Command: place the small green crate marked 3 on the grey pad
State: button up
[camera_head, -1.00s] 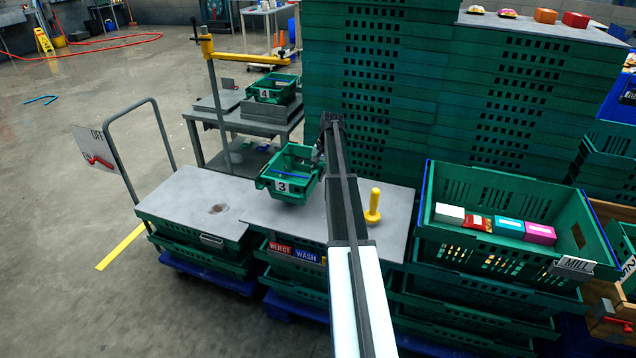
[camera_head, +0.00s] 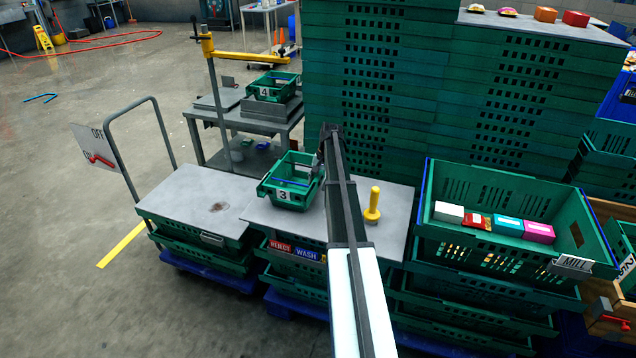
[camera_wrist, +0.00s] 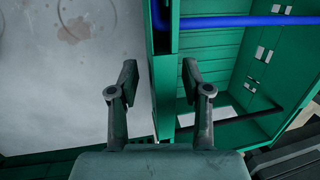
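The small green crate marked 3 (camera_head: 281,196) stands level on the grey board (camera_head: 262,213) of the middle stack, as far as I can tell touching it. A blue bar crosses its inside. My gripper (camera_wrist: 158,80) is at the crate's right side in the head view, partly hidden by my arm. In the wrist view its fingers straddle the crate's green wall (camera_wrist: 163,100), one outside and one inside. Gaps show beside the wall, so the gripper looks open. I cannot tell for certain which grey surface is the pad.
A yellow peg (camera_head: 373,203) stands right of my arm. A crate marked 4 (camera_head: 273,90) sits on a grey block on the rear table. Left is a stained, empty grey board (camera_head: 190,195). A large crate (camera_head: 470,245) with boxes stands right; tall crate stacks rise behind.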

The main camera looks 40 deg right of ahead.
jog(key=b+v, duration=0.2)
jog(key=v, duration=1)
jog(key=shift+b, duration=0.3)
jog(key=shift+s, duration=0.1)
